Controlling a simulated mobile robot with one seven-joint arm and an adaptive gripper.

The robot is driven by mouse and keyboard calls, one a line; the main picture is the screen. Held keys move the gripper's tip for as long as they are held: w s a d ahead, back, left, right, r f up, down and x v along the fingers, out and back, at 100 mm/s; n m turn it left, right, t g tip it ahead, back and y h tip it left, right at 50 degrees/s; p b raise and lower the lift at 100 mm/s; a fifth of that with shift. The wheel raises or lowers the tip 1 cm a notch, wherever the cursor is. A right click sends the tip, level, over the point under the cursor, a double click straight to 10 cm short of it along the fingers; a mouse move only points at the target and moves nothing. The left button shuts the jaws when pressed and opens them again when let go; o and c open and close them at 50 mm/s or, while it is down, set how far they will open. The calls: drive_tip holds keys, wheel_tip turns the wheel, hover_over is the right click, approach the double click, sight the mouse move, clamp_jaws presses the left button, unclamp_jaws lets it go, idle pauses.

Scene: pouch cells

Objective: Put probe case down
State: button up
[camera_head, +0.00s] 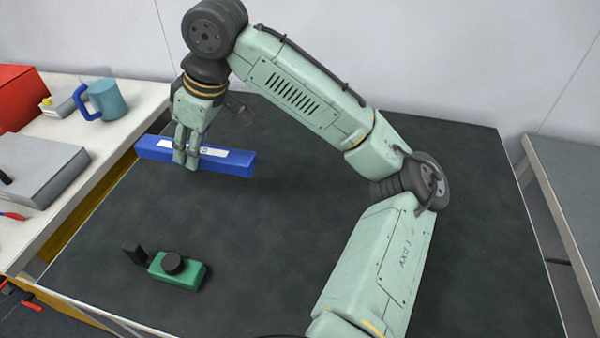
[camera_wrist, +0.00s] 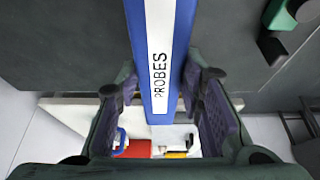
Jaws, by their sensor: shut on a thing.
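The probe case is a long blue box (camera_head: 229,164) with a white label. In the wrist view the case (camera_wrist: 183,25) runs between my fingers, and its label reads PROBES. My gripper (camera_head: 186,160) is shut on the case near its middle, with the fingers on either side of it. In the head view the case is held level over the back left part of the dark table mat (camera_head: 330,240). I cannot tell how far it is above the mat. The fingers hide a part of the case.
A green device with a black knob (camera_head: 178,270) stands at the front left of the mat. A white side bench (camera_head: 110,142) on the left bears a teal mug (camera_head: 106,100), a grey box (camera_head: 35,170) and a red box (camera_head: 18,92). The middle of the mat is clear.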

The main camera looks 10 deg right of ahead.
sight(213, 152)
drive_tip(key=shift+s+f+p, duration=0.1)
drive_tip(key=shift+f+p, duration=0.55)
drive_tip(key=shift+f, duration=4.35)
drive_tip(key=shift+f, duration=0.2)
drive_tip(key=o, duration=1.2)
drive_tip(key=shift+r, duration=0.1)
drive_tip(key=shift+o, duration=0.2)
drive_tip(key=b+v, duration=0.1)
drive_tip(key=v, duration=1.1)
drive_tip(key=shift+r+b, duration=0.1)
drive_tip(key=shift+b, duration=0.3)
